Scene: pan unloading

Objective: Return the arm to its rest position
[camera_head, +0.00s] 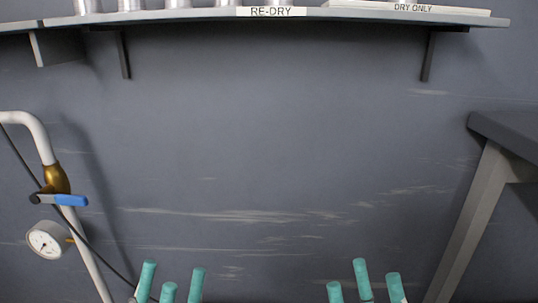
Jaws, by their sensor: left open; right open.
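My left gripper (171,284) shows at the bottom edge, left of centre, with its teal fingers pointing up and spread apart. My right gripper (364,283) shows at the bottom edge, right of centre, with the same teal fingers spread apart. Both are open, and nothing shows between their fingers. The two grippers are well apart from each other and appear clear of the shelf and pipe. The rest of both arms is below the frame. No pan is in view.
A grey shelf (200,15) on brackets spans the top, bearing metal containers (175,4) and "RE-DRY" (270,12) and "DRY ONLY" (412,8) labels. A pipe (86,250) with a blue-handled valve (70,200) and a gauge (47,240) stands left. A table (505,130) stands right.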

